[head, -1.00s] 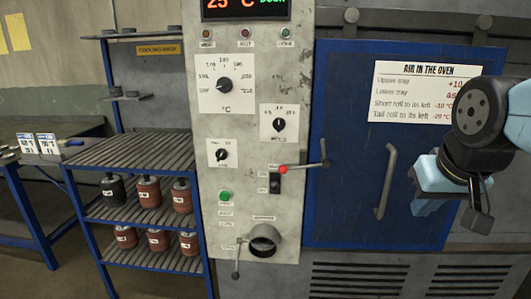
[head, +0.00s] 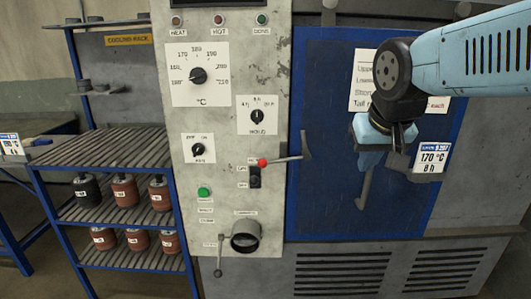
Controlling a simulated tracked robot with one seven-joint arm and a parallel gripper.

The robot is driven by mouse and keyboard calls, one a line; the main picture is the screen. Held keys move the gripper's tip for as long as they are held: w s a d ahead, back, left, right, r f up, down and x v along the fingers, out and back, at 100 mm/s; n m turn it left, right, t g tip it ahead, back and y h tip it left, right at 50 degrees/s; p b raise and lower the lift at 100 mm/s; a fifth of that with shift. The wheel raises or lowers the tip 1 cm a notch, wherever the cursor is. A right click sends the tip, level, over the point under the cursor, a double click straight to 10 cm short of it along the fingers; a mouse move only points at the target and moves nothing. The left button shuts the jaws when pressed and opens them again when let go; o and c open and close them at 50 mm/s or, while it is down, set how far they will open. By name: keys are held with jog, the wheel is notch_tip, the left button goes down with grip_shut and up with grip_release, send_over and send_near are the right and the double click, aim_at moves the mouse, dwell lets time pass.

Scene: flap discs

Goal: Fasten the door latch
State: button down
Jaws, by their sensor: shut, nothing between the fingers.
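The blue oven door (head: 325,100) looks closed in its frame. A metal lever with a red knob (head: 262,162) reaches from the grey panel across the door's left edge, lying nearly level, its right end by an upright metal piece (head: 306,146). Whether the lever engages a catch is too small to tell. A bar handle (head: 362,192) stands on the door, its upper part hidden by my gripper. My gripper (head: 369,160) is shut and empty, pointing down in front of the door, to the right of the lever. Whether it touches the handle cannot be told.
The control panel (head: 225,120) with dials stands left of the door. A pipe opening (head: 245,236) and small lever (head: 218,258) sit low on it. A card (head: 433,158) shows right of my gripper.

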jog(key=w+a+t, duration=0.1)
jog(key=w+a, duration=1.9)
jog(key=w, duration=0.4)
jog(key=shift+r, duration=0.45)
send_over(264, 162)
jog(key=f, duration=0.8)
jog(key=shift+w+f, duration=0.1)
jog(key=shift+w, duration=0.25)
jog(key=f, duration=0.3)
jog(key=shift+s+f, duration=0.25)
jog(key=shift+f, duration=0.25)
